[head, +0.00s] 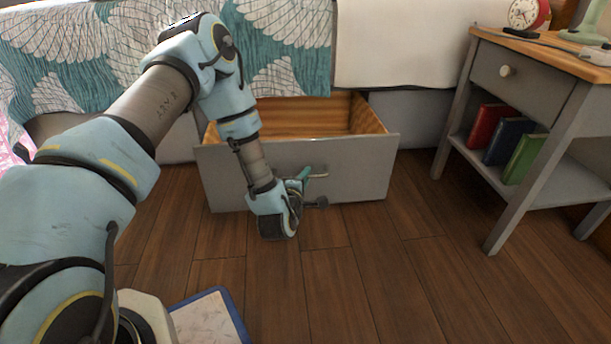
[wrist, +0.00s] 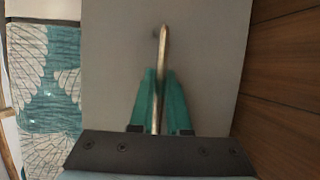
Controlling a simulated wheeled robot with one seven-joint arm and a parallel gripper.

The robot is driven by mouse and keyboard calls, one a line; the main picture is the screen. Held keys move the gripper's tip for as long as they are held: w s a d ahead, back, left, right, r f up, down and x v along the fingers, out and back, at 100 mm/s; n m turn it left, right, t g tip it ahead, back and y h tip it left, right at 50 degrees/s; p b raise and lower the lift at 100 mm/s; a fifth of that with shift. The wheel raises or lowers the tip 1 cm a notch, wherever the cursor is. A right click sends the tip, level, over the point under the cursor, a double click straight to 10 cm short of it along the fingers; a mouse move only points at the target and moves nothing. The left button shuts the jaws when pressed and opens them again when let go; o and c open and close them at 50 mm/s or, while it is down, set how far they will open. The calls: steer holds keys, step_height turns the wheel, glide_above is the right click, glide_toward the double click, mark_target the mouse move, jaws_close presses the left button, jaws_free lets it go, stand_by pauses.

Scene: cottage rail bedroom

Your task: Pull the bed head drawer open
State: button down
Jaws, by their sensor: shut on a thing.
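The bed head drawer (head: 355,168) is a grey-fronted drawer with a bare wood inside, under the bed at the nightstand end. It stands well out from the bed, and the part of its inside that shows looks empty. Its bar handle (head: 318,175) is on the front face; in the wrist view the metal handle (wrist: 163,50) runs down between my fingers. My gripper (head: 303,178) is at the drawer front with its green fingers closed around the handle. In the wrist view my gripper (wrist: 158,90) has a finger on each side of the bar.
A grey nightstand (head: 540,85) stands at the right, with books (head: 505,140) on its shelf and a red alarm clock (head: 524,14) on top. A blue-edged board (head: 208,315) lies on the floor at the front. The wood floor (head: 370,260) before the drawer is clear.

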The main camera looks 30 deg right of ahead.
steer(key=shift+w, duration=0.1)
steer(key=c, duration=0.9)
jaws_free()
steer(key=shift+a, duration=0.1)
steer(key=p+v, duration=0.4)
steer(key=v, duration=0.6)
steer(key=shift+s+a+r, duration=0.15)
steer(key=shift+s+a, duration=0.05)
steer(key=shift+s, duration=0.05)
